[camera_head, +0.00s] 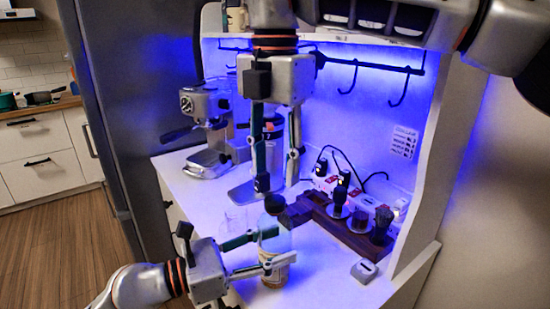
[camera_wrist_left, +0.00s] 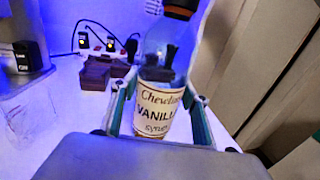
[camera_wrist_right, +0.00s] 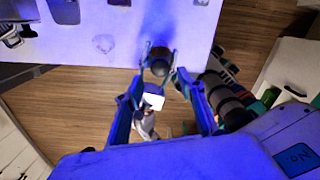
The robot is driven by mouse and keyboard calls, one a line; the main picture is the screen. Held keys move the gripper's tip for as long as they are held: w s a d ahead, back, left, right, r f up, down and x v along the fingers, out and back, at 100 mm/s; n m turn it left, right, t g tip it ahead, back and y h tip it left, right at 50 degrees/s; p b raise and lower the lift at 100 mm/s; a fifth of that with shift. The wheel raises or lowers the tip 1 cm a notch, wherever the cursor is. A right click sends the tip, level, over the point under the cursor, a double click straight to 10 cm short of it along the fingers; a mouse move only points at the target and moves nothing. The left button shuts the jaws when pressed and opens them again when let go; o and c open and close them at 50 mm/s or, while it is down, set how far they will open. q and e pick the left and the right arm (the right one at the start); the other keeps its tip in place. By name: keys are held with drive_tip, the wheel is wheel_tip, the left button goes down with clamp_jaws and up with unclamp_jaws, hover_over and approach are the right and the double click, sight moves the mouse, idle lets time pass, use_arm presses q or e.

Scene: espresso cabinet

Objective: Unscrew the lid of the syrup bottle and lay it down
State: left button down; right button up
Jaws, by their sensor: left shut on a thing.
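The syrup bottle (camera_head: 275,270) stands upright near the front edge of the counter. Its cream label with the word Vanilla shows in the left wrist view (camera_wrist_left: 158,112). My left gripper (camera_head: 268,254) is shut around the bottle's body from the side. The dark round lid (camera_head: 274,203) is on top of the bottle. It also shows in the right wrist view (camera_wrist_right: 160,62). My right gripper (camera_head: 278,187) points down from above, its fingers apart, with the tips just above the lid. Nothing shows between its fingers in the head view.
An espresso machine (camera_head: 207,130) stands at the back left of the counter. A dark wooden holder (camera_head: 345,232) with coffee tools stands right of the bottle. A small grey item (camera_head: 364,270) lies at the front right. Hooks (camera_head: 398,90) hang on the wall behind.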

sight(275, 199)
drive_tip(key=r+m, duration=0.1)
drive_tip(key=m, duration=0.2)
drive_tip(key=shift+r, duration=0.2)
drive_tip(key=shift+f, duration=3.9)
clamp_jaws()
